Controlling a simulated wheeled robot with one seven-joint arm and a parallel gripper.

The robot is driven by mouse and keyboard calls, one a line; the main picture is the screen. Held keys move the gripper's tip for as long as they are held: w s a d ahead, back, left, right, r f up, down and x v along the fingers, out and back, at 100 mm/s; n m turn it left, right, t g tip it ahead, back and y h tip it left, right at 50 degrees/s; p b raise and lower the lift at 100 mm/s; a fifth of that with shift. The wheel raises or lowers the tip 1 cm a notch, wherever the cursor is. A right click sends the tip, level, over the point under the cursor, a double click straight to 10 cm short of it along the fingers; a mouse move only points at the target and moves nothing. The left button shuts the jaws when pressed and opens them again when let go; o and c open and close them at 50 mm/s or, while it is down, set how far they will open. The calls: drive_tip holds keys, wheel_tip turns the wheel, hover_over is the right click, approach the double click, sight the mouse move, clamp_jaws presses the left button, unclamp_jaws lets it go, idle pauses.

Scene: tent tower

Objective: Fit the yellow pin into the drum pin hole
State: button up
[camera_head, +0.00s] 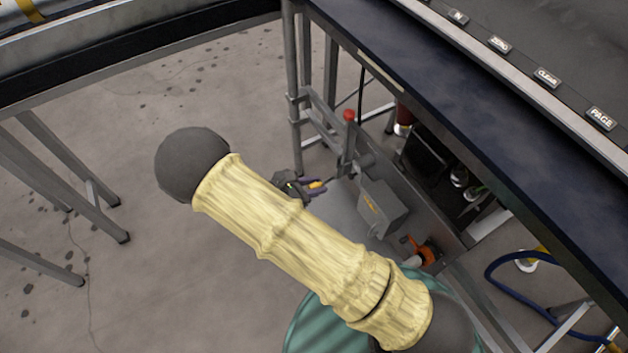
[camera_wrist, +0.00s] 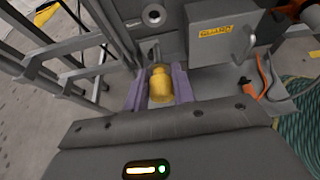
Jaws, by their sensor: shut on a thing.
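My gripper (camera_wrist: 160,88) has two purple fingers, shut on the yellow pin (camera_wrist: 160,86) from both sides. In the wrist view the pin's rounded yellow head shows between the fingers, and a grey shaft-like part lies just beyond it. In the head view my gripper (camera_head: 311,187) and the small yellow pin (camera_head: 317,184) are partly behind my arm, close to a grey machine (camera_head: 365,160). A round fitting (camera_wrist: 153,15) is on the grey panel beyond the pin. I cannot tell which part is the drum pin hole, or whether the pin's tip touches anything.
A grey box with a yellow label (camera_head: 383,208) sits right of my gripper; it also shows in the wrist view (camera_wrist: 221,38). An orange part (camera_head: 420,250) is below it. A red knob (camera_head: 348,115) and metal frame bars stand beyond. Open floor lies left.

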sight(332, 178)
drive_tip(key=shift+r+p, duration=0.1)
drive_tip(key=shift+p, duration=0.3)
drive_tip(key=shift+w+d, duration=0.5)
drive_tip(key=shift+d, duration=0.3)
drive_tip(key=shift+w+d, duration=0.5)
drive_tip(key=shift+d, duration=0.25)
drive_tip(key=shift+w+d, duration=0.5)
drive_tip(key=shift+d, duration=0.3)
drive_tip(key=shift+p, duration=0.8)
drive_tip(key=shift+w+d, duration=0.9)
drive_tip(key=shift+d, duration=0.25)
idle(0.5)
drive_tip(key=shift+w+d, duration=0.15)
drive_tip(key=shift+d, duration=0.25)
